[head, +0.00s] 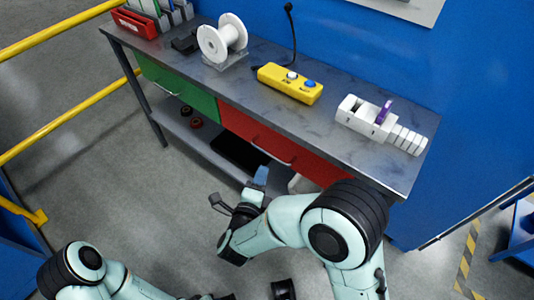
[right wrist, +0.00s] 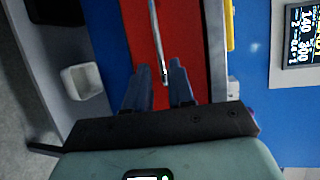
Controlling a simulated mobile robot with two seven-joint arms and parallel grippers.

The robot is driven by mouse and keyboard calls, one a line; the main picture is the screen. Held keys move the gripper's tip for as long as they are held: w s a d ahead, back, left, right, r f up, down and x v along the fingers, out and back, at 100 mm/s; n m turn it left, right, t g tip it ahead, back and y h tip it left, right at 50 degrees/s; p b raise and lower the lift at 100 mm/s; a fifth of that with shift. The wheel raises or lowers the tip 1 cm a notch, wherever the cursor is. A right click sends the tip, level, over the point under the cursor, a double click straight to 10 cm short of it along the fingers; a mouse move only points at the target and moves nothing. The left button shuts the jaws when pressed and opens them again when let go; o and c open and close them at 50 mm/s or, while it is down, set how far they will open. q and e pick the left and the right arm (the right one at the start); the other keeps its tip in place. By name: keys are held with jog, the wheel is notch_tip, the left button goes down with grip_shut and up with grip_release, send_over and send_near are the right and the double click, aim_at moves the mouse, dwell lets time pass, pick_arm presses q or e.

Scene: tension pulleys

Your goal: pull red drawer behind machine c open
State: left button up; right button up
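The red drawer (head: 250,132) sits under the workbench top, right of a green drawer, and its front looks flush with the bench. Its thin metal handle (head: 268,153) runs along the front. My right gripper (head: 261,177) is in front of the red drawer, just below the handle in the picture. In the right wrist view the gripper (right wrist: 160,80) is open. The end of the handle bar (right wrist: 157,40) shows between its two fingers against the red front (right wrist: 185,35); contact cannot be told. My right arm covers part of the drawer's right side. My left gripper is not visible.
The grey workbench (head: 340,150) carries a white spool (head: 222,38), a yellow button box (head: 289,84) and a white block device (head: 380,122). The green drawer (head: 178,88) is to the left. A lower shelf (head: 180,130) holds dark items. Yellow rails (head: 65,115) stand left.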

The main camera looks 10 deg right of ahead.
aim_at(270, 154)
jog(key=b+x, duration=0.1)
jog(key=x, duration=0.9)
jog(key=shift+w, duration=0.1)
grip_shut()
